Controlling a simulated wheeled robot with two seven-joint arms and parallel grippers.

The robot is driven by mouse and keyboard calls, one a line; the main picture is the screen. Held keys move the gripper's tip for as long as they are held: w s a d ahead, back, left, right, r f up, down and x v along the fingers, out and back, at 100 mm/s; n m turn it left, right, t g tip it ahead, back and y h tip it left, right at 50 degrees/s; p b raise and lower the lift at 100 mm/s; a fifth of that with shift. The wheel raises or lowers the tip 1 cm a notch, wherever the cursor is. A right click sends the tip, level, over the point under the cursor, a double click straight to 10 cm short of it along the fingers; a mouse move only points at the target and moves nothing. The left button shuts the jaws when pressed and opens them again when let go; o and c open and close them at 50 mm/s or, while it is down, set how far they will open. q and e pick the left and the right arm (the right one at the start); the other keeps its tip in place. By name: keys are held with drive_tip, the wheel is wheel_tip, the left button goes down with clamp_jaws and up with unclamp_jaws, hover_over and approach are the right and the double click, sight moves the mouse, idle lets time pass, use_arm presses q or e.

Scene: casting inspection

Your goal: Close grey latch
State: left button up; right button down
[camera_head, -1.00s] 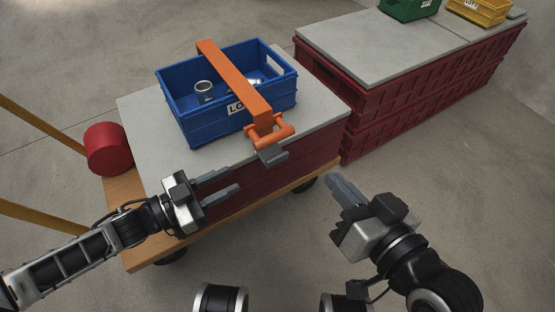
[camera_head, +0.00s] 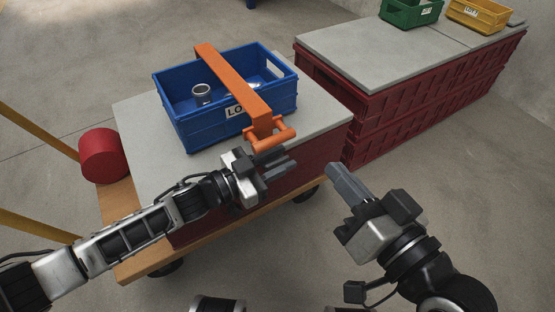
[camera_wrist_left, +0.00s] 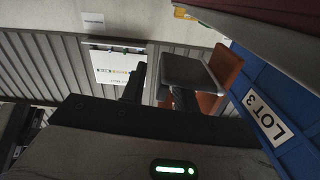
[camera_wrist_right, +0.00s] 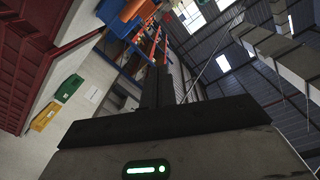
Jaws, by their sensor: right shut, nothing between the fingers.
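The grey latch (camera_head: 268,157) hangs at the near end of the orange strap (camera_head: 232,85), below its orange handle (camera_head: 272,135). It is partly hidden by my left gripper in the head view. In the left wrist view the grey latch (camera_wrist_left: 188,68) is a flat plate in front of the fingers, beside orange parts. My left gripper (camera_head: 288,169) is open, close below the latch; I cannot tell whether it touches. My right gripper (camera_head: 338,178) is shut and empty, off the front right of the cart. The strap crosses the blue crate (camera_head: 212,128), labelled LOT 3.
The crate stands on a grey-topped red stack (camera_head: 145,140) on a wooden cart (camera_head: 150,262). A red cylinder (camera_head: 103,155) is at its left. A second red stack (camera_head: 400,125) carries green (camera_head: 411,12) and yellow (camera_head: 478,14) crates. Floor is open at front right.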

use_arm(q)
clamp_jaws()
drive_tip(key=shift+f+m, duration=0.15)
drive_tip(key=shift+m, duration=0.15)
use_arm(e)
drive_tip(key=shift+s+f, duration=0.1)
use_arm(q)
drive_tip(key=shift+s+f+m, duration=0.15)
drive_tip(key=shift+f+m, duration=0.4)
drive_tip(key=shift+m, duration=0.65)
drive_tip(key=shift+f+m, duration=0.5)
drive_tip(key=shift+m, duration=0.55)
drive_tip(key=shift+f+m, duration=0.45)
drive_tip(key=shift+m, duration=0.6)
use_arm(e)
drive_tip(key=shift+w+r, duration=0.2)
drive_tip(key=shift+f, duration=0.1)
